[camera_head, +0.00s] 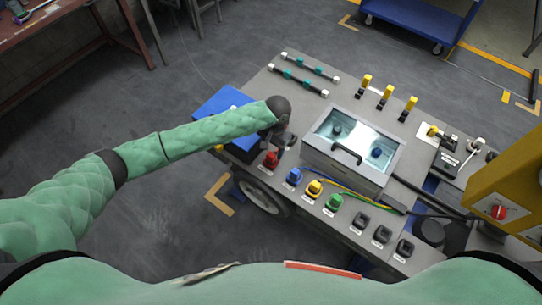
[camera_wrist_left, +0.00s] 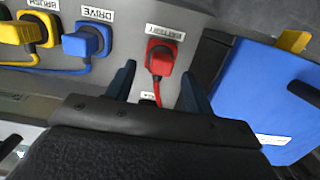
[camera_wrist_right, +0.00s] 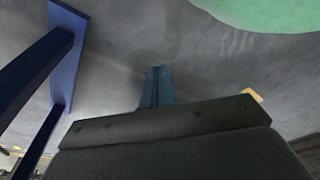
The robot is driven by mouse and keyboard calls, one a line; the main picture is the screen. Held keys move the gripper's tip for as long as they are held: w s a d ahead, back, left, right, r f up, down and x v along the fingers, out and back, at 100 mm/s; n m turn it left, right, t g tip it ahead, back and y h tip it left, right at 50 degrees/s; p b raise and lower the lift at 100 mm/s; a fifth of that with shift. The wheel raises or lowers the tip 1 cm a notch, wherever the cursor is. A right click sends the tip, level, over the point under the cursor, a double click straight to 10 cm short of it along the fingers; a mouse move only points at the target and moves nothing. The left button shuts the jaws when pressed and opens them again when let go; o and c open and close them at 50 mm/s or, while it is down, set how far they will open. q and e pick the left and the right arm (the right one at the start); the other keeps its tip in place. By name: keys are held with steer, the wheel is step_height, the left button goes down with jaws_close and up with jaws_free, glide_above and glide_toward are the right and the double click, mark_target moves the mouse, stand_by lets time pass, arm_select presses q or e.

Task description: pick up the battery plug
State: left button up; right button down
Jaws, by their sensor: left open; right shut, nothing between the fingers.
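The red battery plug (camera_head: 271,159) sits at the left end of the row of coloured plugs on the grey chassis panel. In the left wrist view the battery plug (camera_wrist_left: 160,60) stands by a label reading BATTERY, with a red cable running from it. My left gripper (camera_head: 284,146) is over the panel beside the red plug. In the left wrist view its two fingers (camera_wrist_left: 157,82) are open, one on each side of the plug and its cable, with nothing gripped. My right gripper (camera_wrist_right: 157,72) is shut and empty, facing the grey floor; it is not visible in the head view.
The blue DRIVE plug (camera_wrist_left: 88,42) and yellow BRUSH plug (camera_wrist_left: 30,33) stand beside the red one. A blue box (camera_wrist_left: 265,90) lies on the other side. A lidded, lit bay (camera_head: 340,168) with a handle is right of the left gripper. A blue frame (camera_wrist_right: 62,60) is near the right gripper.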

mark_target(271, 154)
arm_select(q)
steer(key=shift+s+a+f+p, duration=0.1)
steer(key=shift+a+f+p, duration=0.1)
steer(key=shift+f+p, duration=0.75)
steer(key=shift+f, duration=0.85)
arm_select(e)
steer(key=s+f, duration=0.1)
steer(key=s+d+f, duration=0.1)
steer(key=shift+s+d+f, duration=0.15)
steer(key=shift+s+d, duration=0.1)
steer(key=shift+s, duration=0.1)
arm_select(q)
steer(key=shift+c, duration=0.2)
steer(key=c, duration=1)
arm_select(e)
steer(key=shift+d, duration=0.15)
